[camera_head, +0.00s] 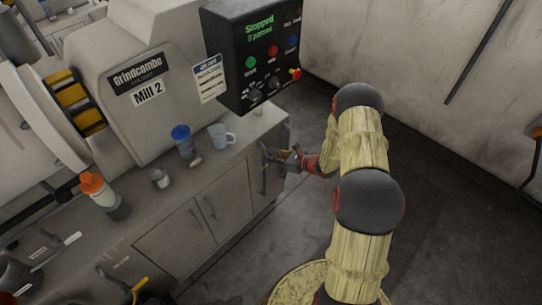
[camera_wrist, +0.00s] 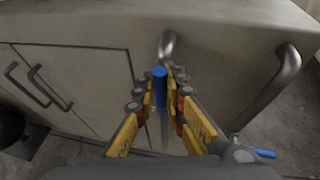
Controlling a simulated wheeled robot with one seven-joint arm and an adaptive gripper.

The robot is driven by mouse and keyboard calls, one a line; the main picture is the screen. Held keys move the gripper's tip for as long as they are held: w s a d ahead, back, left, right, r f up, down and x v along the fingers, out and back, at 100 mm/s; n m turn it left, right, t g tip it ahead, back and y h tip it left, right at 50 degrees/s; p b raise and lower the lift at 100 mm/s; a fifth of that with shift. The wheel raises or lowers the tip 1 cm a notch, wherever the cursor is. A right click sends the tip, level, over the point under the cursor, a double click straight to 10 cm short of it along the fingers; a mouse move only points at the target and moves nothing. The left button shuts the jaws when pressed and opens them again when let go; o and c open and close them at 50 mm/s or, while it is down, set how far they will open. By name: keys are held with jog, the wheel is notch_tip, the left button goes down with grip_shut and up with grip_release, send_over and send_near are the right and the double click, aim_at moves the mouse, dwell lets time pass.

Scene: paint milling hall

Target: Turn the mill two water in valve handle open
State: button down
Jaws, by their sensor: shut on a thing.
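A blue valve handle (camera_wrist: 160,86) stands upright between the fingertips of my gripper (camera_wrist: 161,90) in the wrist view. The fingers are shut on it from both sides. A bent metal pipe (camera_wrist: 168,46) rises just behind it at the cabinet's upper edge. The valve body under the handle is mostly hidden by the fingers. In the camera_head view my gripper (camera_head: 288,158) is at the right end of the cabinet below the Mill 2 panel, and the handle is too small to make out clearly. I cannot read any in or out label.
A second blue handle (camera_wrist: 263,153) lies roughly level by a thicker bent pipe (camera_wrist: 275,85) at right. The cabinet (camera_head: 195,215) has doors with bar handles. A white mug (camera_head: 221,137) and a blue-lidded jar (camera_head: 183,142) stand on top. The control panel (camera_head: 258,55) reads "Stopped".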

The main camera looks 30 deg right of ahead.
jog(key=shift+a, duration=0.1)
jog(key=c, duration=1.8)
grip_release()
jog(key=v, duration=1.2)
jog(key=shift+s, duration=0.1)
jog(key=shift+f, duration=0.1)
